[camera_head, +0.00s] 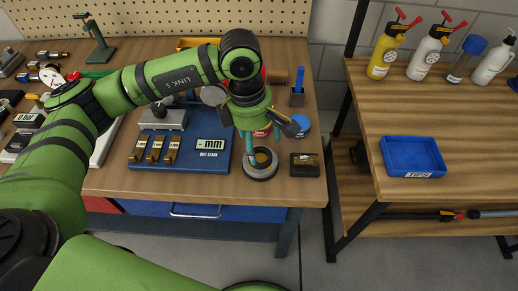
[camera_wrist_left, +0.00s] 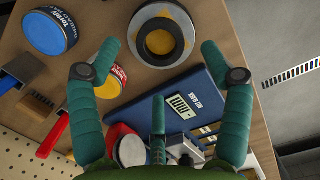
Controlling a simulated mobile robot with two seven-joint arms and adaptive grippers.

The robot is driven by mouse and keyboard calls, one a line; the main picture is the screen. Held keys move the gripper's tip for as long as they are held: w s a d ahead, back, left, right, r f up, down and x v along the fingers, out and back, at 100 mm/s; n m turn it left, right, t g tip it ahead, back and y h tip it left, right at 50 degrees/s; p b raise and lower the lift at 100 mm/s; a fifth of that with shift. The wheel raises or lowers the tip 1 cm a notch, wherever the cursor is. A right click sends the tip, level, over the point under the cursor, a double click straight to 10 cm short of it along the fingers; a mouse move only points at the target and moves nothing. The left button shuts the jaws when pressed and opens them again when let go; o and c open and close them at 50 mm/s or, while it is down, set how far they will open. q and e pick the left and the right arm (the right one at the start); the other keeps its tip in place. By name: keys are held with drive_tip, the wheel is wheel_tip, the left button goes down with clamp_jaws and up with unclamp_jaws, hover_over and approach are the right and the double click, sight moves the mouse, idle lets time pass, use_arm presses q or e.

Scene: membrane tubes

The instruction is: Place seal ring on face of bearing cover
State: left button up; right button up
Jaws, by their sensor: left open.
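A round grey part (camera_head: 260,176), which looks like the bearing cover, lies on the wooden bench near the front right corner. In the left wrist view the cover (camera_wrist_left: 180,52) shows a wide pale rim, a dark ring (camera_wrist_left: 148,26) inside it and a yellow-brown centre. The dark ring may be the seal ring; I cannot tell whether it is a separate piece. My left gripper (camera_head: 262,138) is just above and behind the cover in the head view. In the left wrist view its teal fingers (camera_wrist_left: 160,60) are spread with nothing between them. My right gripper is not in view.
A blue gauge board (camera_head: 180,166) with brass blocks is left of the cover. A small black box (camera_head: 305,170) is right of it. Blue (camera_head: 300,124) and red (camera_wrist_left: 110,84) tins stand behind. A blue tray (camera_head: 412,157) is on the right bench, across a gap.

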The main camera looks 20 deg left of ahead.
use_arm(q)
wheel_tip(320, 180, up, 8)
drive_tip(key=b, duration=0.1)
drive_tip(key=shift+a, duration=0.45)
drive_tip(key=shift+s+f, duration=0.1)
